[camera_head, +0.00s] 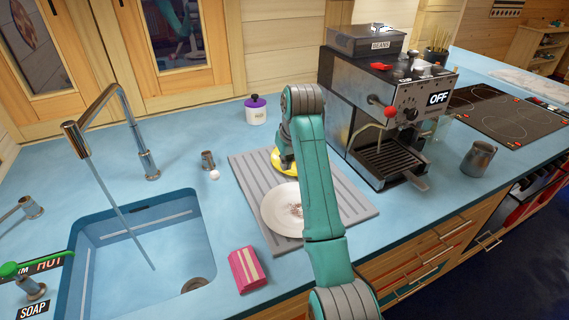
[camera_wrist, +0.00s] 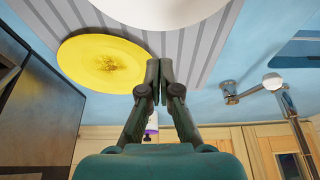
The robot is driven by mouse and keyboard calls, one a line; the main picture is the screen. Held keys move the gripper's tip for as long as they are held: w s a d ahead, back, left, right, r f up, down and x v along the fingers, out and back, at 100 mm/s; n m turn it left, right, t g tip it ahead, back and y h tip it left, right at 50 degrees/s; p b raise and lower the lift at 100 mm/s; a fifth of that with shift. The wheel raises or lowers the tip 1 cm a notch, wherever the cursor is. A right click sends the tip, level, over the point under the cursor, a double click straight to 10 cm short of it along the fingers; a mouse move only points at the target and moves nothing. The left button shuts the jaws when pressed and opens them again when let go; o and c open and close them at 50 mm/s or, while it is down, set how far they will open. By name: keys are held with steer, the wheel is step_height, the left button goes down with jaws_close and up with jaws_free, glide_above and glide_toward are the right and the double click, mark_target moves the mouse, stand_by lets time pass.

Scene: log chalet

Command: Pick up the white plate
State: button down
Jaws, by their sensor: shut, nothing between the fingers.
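The white plate (camera_head: 283,212) lies on the grey ribbed mat (camera_head: 343,196) beside the sink, with some dark specks or residue near its middle. My arm covers its right part in the head view. In the wrist view the white plate (camera_wrist: 150,10) shows only partly, cut off by the top edge. A yellow plate (camera_head: 280,163) lies on the mat behind it, and the yellow plate shows whole in the wrist view (camera_wrist: 105,62). My gripper (camera_wrist: 160,65) is shut and empty, with its tips beside the yellow plate's edge. In the head view my arm hides the fingertips.
A sink (camera_head: 140,255) with a tall faucet is at left. A pink sponge-like block (camera_head: 246,269) lies near the front edge. A coffee machine (camera_head: 385,120) stands right of the mat.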

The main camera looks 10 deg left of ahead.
mark_target(281, 184)
steer(key=x, duration=0.8)
steer(key=shift+f, duration=0.3)
